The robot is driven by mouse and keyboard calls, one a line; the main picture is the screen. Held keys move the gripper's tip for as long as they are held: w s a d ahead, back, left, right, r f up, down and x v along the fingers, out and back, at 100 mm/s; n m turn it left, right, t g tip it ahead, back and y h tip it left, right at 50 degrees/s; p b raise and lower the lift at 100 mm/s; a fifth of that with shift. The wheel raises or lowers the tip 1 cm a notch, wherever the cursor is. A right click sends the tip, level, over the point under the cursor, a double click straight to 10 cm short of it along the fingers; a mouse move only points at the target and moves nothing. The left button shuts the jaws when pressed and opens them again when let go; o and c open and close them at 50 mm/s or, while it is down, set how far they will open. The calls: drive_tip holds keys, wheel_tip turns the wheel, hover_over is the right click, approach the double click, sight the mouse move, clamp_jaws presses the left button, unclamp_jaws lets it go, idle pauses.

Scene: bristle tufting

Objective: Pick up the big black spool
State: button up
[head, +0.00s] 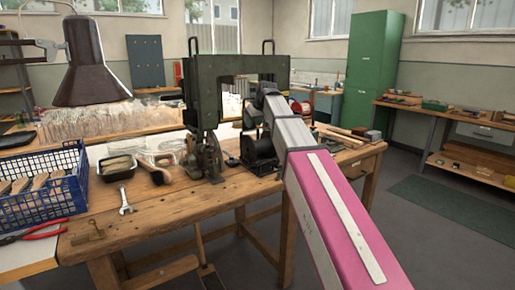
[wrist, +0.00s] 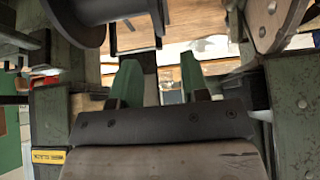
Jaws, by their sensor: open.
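The big black spool (wrist: 92,30) shows at the top left of the wrist view, cut off by the picture edge, with a wide round flange on its left. My gripper (wrist: 160,80) is open, its two green fingers apart with nothing visibly held between them. The spool lies beyond and to the left of the fingertips, apart from them in the picture. In the head view my pink and grey arm reaches to the green machine frame (head: 202,95).
A lamp (head: 88,65) hangs at left. In the wrist view, green frame parts (wrist: 48,125) stand close on both sides.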

hover_over(250, 149)
drive_tip(key=w, duration=0.2)
drive_tip(key=f, duration=0.7)
drive_tip(key=shift+a+f, duration=0.3)
drive_tip(key=shift+a, duration=0.1)
clamp_jaws()
